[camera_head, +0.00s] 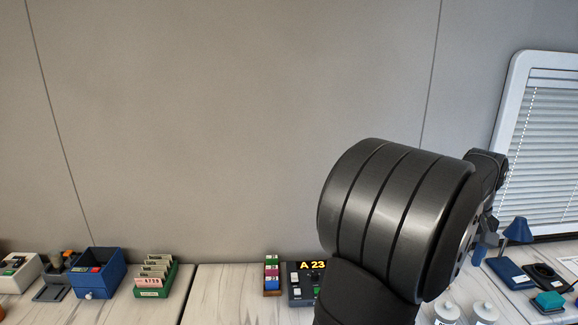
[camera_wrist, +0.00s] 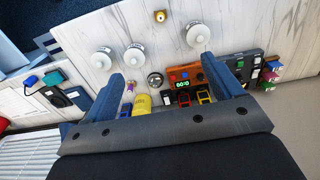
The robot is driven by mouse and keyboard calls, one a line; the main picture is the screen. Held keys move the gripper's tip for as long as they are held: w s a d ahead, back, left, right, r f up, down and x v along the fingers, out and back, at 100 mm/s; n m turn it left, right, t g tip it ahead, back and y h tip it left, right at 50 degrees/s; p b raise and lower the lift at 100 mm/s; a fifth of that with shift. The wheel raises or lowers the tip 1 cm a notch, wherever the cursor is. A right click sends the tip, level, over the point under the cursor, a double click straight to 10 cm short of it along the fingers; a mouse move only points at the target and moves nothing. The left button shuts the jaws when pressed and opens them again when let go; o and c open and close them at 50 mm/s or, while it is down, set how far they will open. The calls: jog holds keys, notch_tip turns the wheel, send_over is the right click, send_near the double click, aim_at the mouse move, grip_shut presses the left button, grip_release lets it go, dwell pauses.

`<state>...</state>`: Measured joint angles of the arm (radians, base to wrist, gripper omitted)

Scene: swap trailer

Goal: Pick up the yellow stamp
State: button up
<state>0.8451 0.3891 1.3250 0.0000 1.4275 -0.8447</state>
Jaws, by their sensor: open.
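In the wrist view a yellow rounded object (camera_wrist: 142,104) lies beside the left finger, partly hidden by my gripper's body. A small yellow-topped piece (camera_wrist: 160,16) stands at the top edge. I cannot tell which of these, if either, is the yellow stamp. My gripper (camera_wrist: 162,70) is open and empty, its two blue-grey fingers spread over the counter. In the head view its hand is mostly hidden behind my dark arm, and no yellow stamp can be made out there.
White-lidded jars (camera_wrist: 134,57) stand beyond the fingers. In the head view, a blue drawer box (camera_head: 98,272), green card tray (camera_head: 156,281) and black display (camera_head: 302,283) line the counter (camera_head: 225,290).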

jog(key=c, duration=0.7)
jog(key=s+a+f+m+t+h, duration=0.1)
jog(key=s+a+f+m+t, duration=0.15)
jog(key=f, duration=0.45)
jog(key=s+a+f+m+t+h, duration=0.1)
jog(key=s+f+m, duration=0.3)
jog(key=f, duration=0.3)
jog(key=shift+w+x, duration=0.2)
jog(key=shift+x, duration=2.4)
jog(key=shift+w+x, duration=0.15)
jog(key=shift+x, duration=2.4)
jog(key=shift+w+x, duration=0.2)
jog(key=shift+x, duration=2.4)
jog(key=shift+w+d+f, duration=0.25)
jog(key=shift+f, duration=0.3)
